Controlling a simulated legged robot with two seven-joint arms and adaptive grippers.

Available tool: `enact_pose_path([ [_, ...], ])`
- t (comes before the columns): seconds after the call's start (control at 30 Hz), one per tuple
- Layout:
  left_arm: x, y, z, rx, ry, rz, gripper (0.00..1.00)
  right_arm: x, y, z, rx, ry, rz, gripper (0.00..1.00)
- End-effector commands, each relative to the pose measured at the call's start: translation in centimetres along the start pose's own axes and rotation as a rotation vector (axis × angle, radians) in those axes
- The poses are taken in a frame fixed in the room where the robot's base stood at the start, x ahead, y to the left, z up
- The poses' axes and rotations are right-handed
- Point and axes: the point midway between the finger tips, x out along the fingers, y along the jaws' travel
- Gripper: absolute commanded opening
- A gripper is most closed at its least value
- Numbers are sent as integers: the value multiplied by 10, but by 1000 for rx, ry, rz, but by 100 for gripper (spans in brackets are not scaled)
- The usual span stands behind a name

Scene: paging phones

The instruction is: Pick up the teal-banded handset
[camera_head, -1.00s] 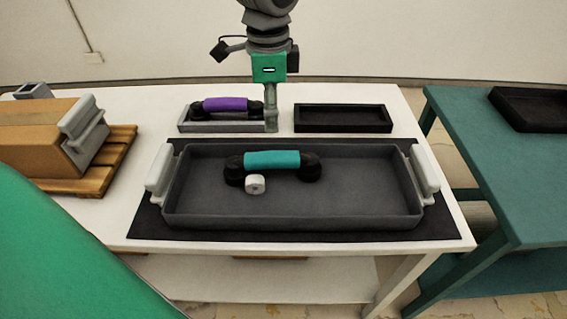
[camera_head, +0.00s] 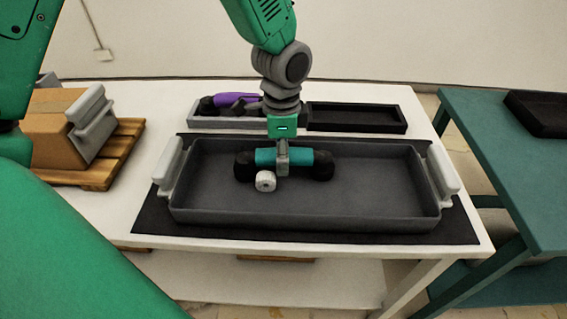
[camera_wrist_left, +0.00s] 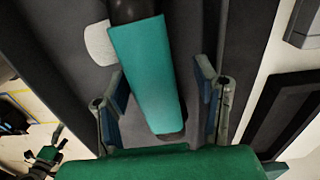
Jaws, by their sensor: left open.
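The teal-banded handset (camera_head: 305,158) lies in the grey tray (camera_head: 385,215), with black ends and a teal middle. In the left wrist view its teal band (camera_wrist_left: 145,75) runs between the two fingers. My left gripper (camera_head: 282,170) is above the handset's middle, pointing down and hiding part of the band. In the left wrist view my left gripper (camera_wrist_left: 162,85) is open, one finger on each side of the band, with gaps showing. Whether the fingers reach below the band cannot be told. My right gripper is not in view.
A white knob-like piece (camera_head: 265,181) sits in the tray close to the handset. Behind are a purple-banded handset (camera_head: 232,100) in a grey holder and an empty black holder (camera_head: 355,118). A box on a pallet (camera_head: 75,170) stands left. The tray's right half is clear.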

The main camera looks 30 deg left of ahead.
Motion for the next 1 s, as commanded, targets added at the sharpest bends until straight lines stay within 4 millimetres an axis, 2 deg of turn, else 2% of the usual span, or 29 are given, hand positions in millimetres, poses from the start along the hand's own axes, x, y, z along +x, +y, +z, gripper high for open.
enact_pose_path([
  [0.13, -2, 1, -2, 1, -1, -2, 55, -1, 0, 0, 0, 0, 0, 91],
  [0.17, -2, 2, -2, 1, -2, -3, 48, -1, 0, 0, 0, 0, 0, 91],
  [0.2, -2, 2, -2, 1, -2, -3, 34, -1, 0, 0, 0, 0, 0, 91],
  [0.3, -2, 2, -3, 1, -3, -3, 0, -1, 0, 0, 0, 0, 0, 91],
  [0.67, -7, 0, 0, 0, 2, -2, 0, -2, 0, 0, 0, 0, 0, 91],
  [0.77, -22, 0, -1, 0, 3, -3, 0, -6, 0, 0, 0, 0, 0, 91],
  [1.0, -73, 0, -2, 0, 2, -5, 0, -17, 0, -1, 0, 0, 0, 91],
])
